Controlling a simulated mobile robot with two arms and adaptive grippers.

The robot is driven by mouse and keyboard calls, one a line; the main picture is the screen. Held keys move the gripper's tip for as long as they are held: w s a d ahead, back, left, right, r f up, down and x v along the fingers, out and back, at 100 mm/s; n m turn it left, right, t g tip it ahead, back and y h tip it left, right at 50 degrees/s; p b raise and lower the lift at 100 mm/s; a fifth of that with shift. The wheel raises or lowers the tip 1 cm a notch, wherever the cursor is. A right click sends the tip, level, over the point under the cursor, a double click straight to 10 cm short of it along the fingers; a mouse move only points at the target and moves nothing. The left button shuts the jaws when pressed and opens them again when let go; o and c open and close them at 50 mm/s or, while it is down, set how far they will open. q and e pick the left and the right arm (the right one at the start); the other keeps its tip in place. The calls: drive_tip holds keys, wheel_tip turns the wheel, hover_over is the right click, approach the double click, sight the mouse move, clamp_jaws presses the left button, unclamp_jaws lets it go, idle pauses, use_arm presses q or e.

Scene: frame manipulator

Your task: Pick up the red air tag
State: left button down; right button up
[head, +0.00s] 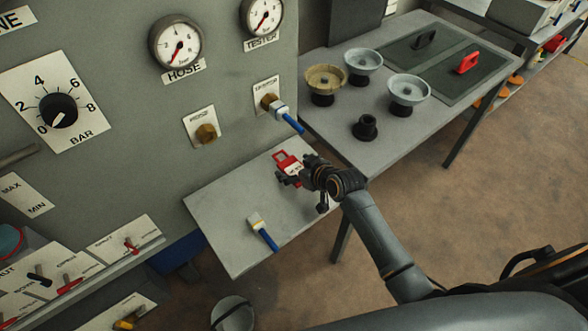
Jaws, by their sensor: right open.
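The red air tag (283,160) lies on the small grey shelf (225,205) that juts out from the panel. It has a red loop at its upper left end and a pale label part. My right gripper (288,176) is at the tag's lower right, with its open fingers over or beside the label part. Whether the fingers touch the tag cannot be told, as the gripper hides part of it. My left gripper is not in view.
Another blue hose fitting (288,118) sticks out of the panel above. A table (390,140) with several bowl-like parts stands behind to the right. Gauges and a dial (60,108) are on the panel.

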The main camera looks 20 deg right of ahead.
drive_tip(key=c, duration=1.2)
drive_tip(key=shift+r, duration=0.1)
